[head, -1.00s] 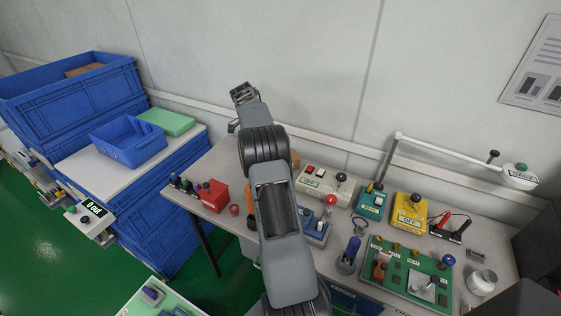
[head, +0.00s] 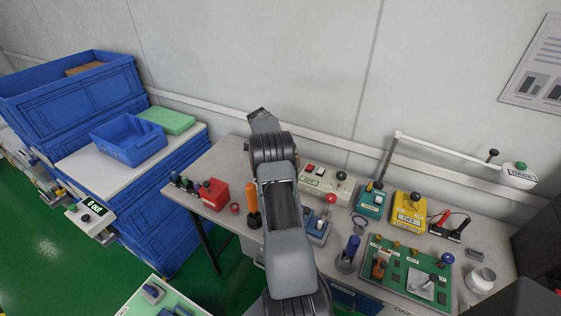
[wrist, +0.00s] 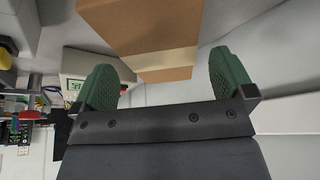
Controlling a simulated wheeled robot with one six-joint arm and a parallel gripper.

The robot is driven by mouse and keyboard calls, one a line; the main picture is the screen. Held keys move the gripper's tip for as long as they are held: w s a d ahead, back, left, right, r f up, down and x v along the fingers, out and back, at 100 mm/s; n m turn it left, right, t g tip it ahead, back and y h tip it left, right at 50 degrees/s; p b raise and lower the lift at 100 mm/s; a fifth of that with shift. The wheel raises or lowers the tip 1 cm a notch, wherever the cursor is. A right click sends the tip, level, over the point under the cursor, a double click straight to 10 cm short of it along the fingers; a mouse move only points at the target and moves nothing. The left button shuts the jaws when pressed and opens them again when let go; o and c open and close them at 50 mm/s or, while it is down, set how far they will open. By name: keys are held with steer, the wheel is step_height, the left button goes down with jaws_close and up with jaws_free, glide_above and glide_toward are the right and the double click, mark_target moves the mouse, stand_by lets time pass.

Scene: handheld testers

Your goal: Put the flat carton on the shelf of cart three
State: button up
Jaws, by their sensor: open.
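A brown cardboard carton (wrist: 142,25) with a pale tape band fills the upper middle of the wrist view. Its far part is cut off by the frame, so I cannot tell whether it is the flat carton. My gripper (wrist: 162,80) is open, with a green ribbed fingertip on each side of the carton's near end in the picture and no clear contact. In the head view my arm hides the fingers and this carton. A brown piece also shows inside the upper blue crate (head: 27,94). I cannot identify cart three or its shelf.
The bench (head: 212,160) carries a red box (head: 214,194), an orange-handled tool (head: 253,205), a yellow tester (head: 409,212), a green board (head: 395,265) and a lamp arm (head: 445,152). A blue tray (head: 128,143) and green box (head: 168,121) sit on a white top at left.

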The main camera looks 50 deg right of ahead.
steer(key=shift+x, duration=1.4)
steer(key=c, duration=1.1)
steer(key=shift+r, duration=0.1)
steer(key=shift+c, duration=0.2)
steer(key=shift+r, duration=0.1)
